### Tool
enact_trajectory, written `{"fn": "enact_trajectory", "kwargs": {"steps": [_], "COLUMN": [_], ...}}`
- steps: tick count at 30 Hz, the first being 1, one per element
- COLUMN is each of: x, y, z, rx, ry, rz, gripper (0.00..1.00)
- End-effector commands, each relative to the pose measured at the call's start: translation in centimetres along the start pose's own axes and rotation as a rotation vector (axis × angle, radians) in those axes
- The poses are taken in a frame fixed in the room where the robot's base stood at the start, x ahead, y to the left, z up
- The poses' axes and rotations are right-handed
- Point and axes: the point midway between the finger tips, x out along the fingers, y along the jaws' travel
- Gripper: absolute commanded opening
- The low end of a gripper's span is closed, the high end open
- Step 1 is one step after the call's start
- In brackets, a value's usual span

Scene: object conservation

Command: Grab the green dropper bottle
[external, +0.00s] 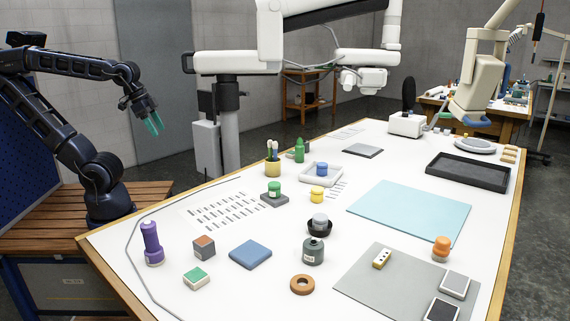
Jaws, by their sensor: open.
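The green dropper bottle (300,151) stands upright near the far left edge of the white table. It has a narrow, tapered top. My gripper (153,125) has teal fingertips, hangs in the air at the left, beyond the table's left edge, and points down. Its jaws are open and empty. It is well apart from the green bottle, which is to its right across the table.
A purple bottle (152,243) stands at the front left. The blue mat (410,210) is mostly clear. White equipment (235,62) overhangs the back.

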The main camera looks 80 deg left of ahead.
Motion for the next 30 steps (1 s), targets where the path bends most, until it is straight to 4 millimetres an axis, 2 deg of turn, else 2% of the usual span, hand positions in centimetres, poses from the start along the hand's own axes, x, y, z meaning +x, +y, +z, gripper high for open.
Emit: {"fn": "enact_trajectory", "kwargs": {"steps": [9, 14, 22, 30], "x": [0.0, -0.4, -1.1, -0.3], "y": [0.0, -0.3, -1.8, -4.0], "z": [-0.1, -2.2, -9.8, -17.6], "rx": [-0.003, -0.055, -0.259, -0.474], "ry": [-0.001, -0.014, -0.061, -0.107], "rz": [0.0, -0.003, -0.016, -0.039], "gripper": [0.66, 0.66, 0.66, 0.66]}}
